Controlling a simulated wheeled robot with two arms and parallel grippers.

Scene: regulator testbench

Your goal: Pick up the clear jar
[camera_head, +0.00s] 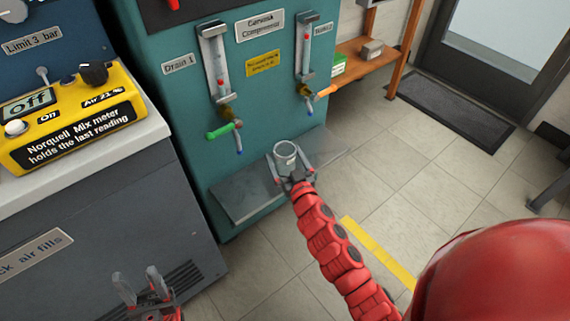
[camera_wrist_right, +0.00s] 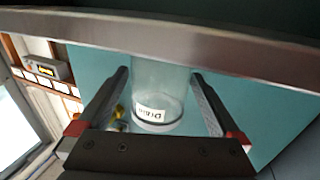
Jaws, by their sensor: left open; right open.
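The clear jar (camera_head: 286,157) stands upright at the front of the teal machine, near its metal shelf. It is see-through, and in the right wrist view the jar (camera_wrist_right: 158,95) shows a white label with dark lettering and a band near its bottom. My right gripper (camera_head: 290,164) is open, with one finger on each side of the jar. In the right wrist view, gaps show between the jar and the fingers of this gripper (camera_wrist_right: 160,88). My left gripper (camera_head: 143,281) is open and empty at the lower left, in front of the grey cabinet.
The metal shelf (camera_head: 246,191) juts from the teal machine (camera_head: 185,100). Two valves with a green handle (camera_head: 220,131) and an orange handle (camera_head: 326,92) hang above the jar. A yellow meter (camera_head: 70,120) sits on the left counter.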

